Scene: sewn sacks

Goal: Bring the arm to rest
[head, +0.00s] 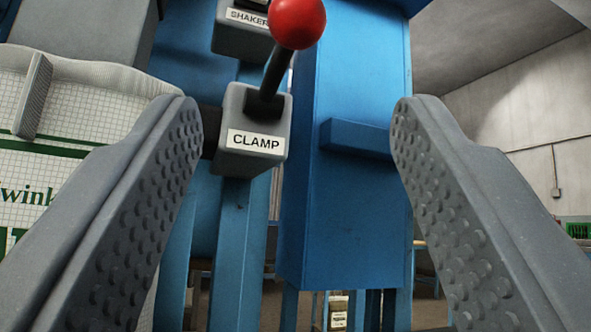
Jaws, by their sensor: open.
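My gripper (297,125) is open, with its two grey studded fingers wide apart at the left and right of the head view. Nothing is between the fingers. Beyond them, nearer the left finger, is a grey box labelled CLAMP (257,160). A black lever with a red ball knob (297,22) rises from this box and leans to the upper right. The left finger overlaps the box's mount in the picture; I cannot tell whether they touch.
A box labelled SHAKER (245,27) sits above. A blue machine housing (350,220) fills the middle. A white sack with green print (65,90) is at the left, partly behind the left finger, with a grey plate (33,95) against its top. A pale wall (520,100) stands far right.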

